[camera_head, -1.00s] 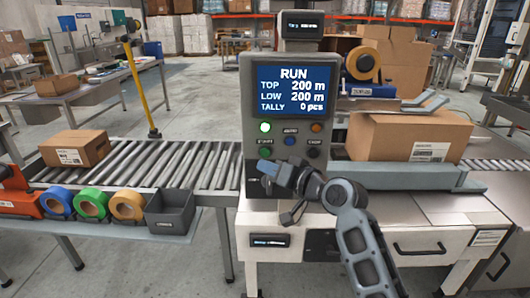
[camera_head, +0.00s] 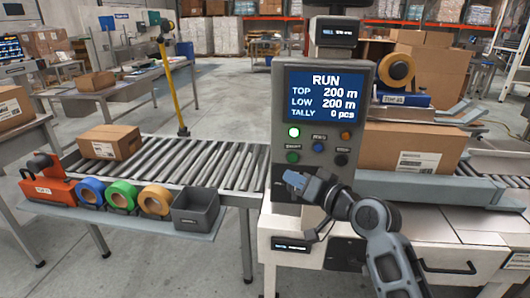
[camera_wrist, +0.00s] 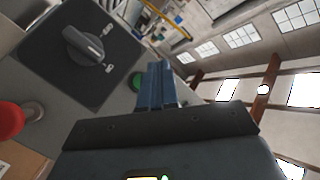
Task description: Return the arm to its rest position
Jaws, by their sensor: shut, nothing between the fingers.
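My gripper (camera_head: 293,180) is in front of the lower part of the grey control panel (camera_head: 281,130), just below its green button (camera_head: 292,157). Its blue fingers are together with nothing between them. My arm reaches up from the lower right. In the wrist view my gripper (camera_wrist: 157,68) points upward in the picture, with a green button (camera_wrist: 136,82) beside the fingers and a dark rotary knob (camera_wrist: 83,45) to the left. A lamp on the panel is lit.
A carton (camera_head: 412,146) sits right of the panel, under a tape roll (camera_head: 397,70). Left is a roller conveyor (camera_head: 200,165) with a carton (camera_head: 110,140), and a shelf with tape rolls and a grey bin (camera_head: 196,212). A red knob (camera_wrist: 10,120) shows in the wrist view.

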